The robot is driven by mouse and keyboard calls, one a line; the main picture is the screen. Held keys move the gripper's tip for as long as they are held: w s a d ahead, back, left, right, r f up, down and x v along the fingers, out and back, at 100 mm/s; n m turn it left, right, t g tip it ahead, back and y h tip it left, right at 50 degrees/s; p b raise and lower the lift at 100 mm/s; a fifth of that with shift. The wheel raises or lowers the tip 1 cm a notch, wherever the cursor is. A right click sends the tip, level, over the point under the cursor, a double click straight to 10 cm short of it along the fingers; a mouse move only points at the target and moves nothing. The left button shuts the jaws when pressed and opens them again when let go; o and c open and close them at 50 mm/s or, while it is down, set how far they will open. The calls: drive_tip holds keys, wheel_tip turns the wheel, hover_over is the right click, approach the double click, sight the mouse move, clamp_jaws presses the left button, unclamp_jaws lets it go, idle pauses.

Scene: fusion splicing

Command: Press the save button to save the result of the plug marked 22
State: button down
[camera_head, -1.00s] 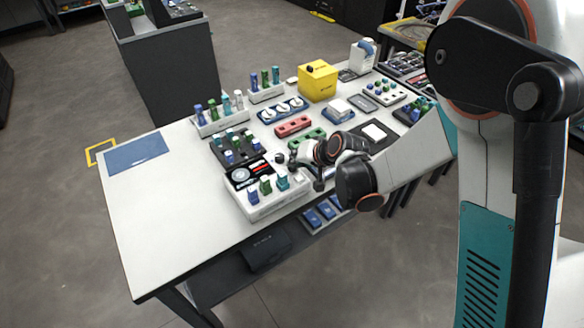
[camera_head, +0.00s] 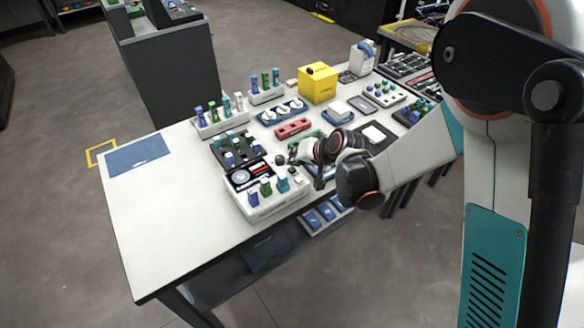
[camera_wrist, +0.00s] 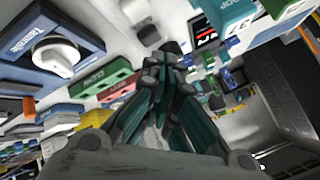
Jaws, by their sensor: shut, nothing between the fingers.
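A white splicing device (camera_head: 270,205) stands near the table's front edge in the head view. Its dark top panel holds a round dial-like display (camera_head: 240,176) and a red-and-white screen area. A blue plug (camera_head: 253,197), a green plug (camera_head: 265,187) and a teal plug (camera_head: 282,183) stand along its front. The number 22 and the save button's label cannot be read. My gripper is at the device's right side, partly hidden by my wrist in the head view.
A dark rack with plugs (camera_head: 236,148) stands behind the device. Red (camera_head: 293,128) and green blocks, a blue tray with white knobs (camera_head: 282,110) and a yellow box (camera_head: 318,83) lie farther back. The table's left part is clear except for a blue mat (camera_head: 138,154).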

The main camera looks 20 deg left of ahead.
sight(295, 168)
idle(0.3)
drive_tip(key=shift+r+p, duration=1.5)
drive_tip(key=shift+r, duration=0.95)
